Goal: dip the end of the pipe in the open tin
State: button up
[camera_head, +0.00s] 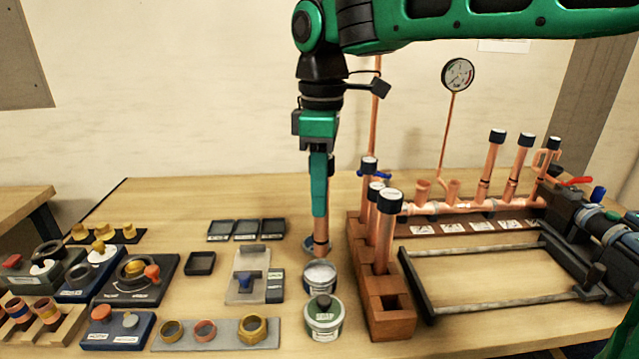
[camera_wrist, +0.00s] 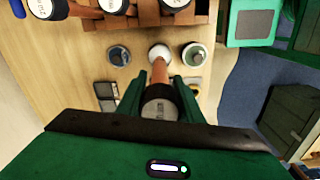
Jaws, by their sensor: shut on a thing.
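My gripper (camera_head: 319,205) points straight down and is shut on a copper pipe (camera_head: 321,230), which hangs upright below the fingers. The wrist view shows the pipe (camera_wrist: 159,73) between the fingers, its dark cap and pale label towards the camera. The open tin (camera_head: 320,279) has a pale top and stands just in front of the pipe's lower end in the head view. In the wrist view the lower end overlaps the near edge of the tin (camera_wrist: 159,49). The end looks close to the rim; I cannot tell whether they touch.
A wooden rack (camera_head: 388,322) with several capped pipes stands close on the right.

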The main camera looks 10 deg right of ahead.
aim_at(320, 221)
jog(key=shift+a+f, duration=0.1)
jog(key=shift+f, duration=3.05)
dwell(0.3)
